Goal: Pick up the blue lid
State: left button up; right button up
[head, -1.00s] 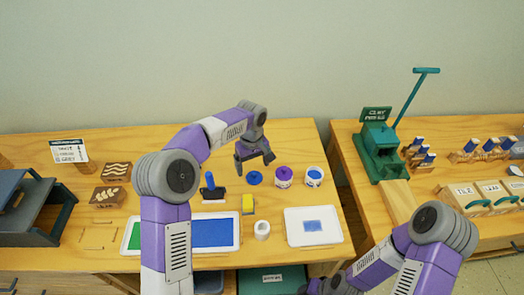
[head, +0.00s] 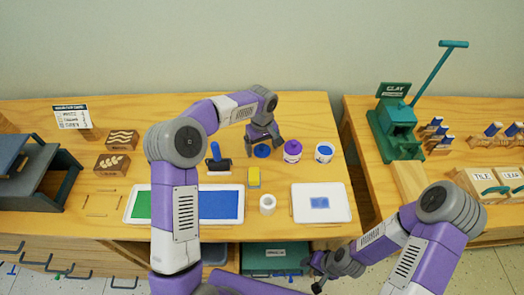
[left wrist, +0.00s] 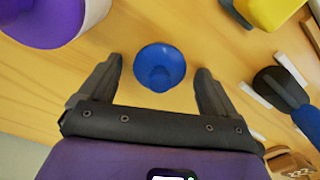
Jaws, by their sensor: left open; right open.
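The blue lid (head: 262,151) lies on the wooden table, left of the purple-topped jar. In the left wrist view the lid (left wrist: 159,66) is round with a raised knob and sits between the two fingertips. My left gripper (head: 264,143) is open just above and around the lid, with a visible gap on either side; I cannot tell whether it is level with it. My left gripper (left wrist: 158,72) holds nothing. My right gripper (head: 314,272) is low in front of the table, open and far from the lid.
The purple-topped jar (head: 292,151) stands close right of the lid, with an open blue paint jar (head: 325,152) beyond. A black roller with blue handle (head: 216,160) lies left.

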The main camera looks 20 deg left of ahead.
pick_arm(q)
jog(key=c, duration=1.1)
jog(key=shift+r, duration=0.1)
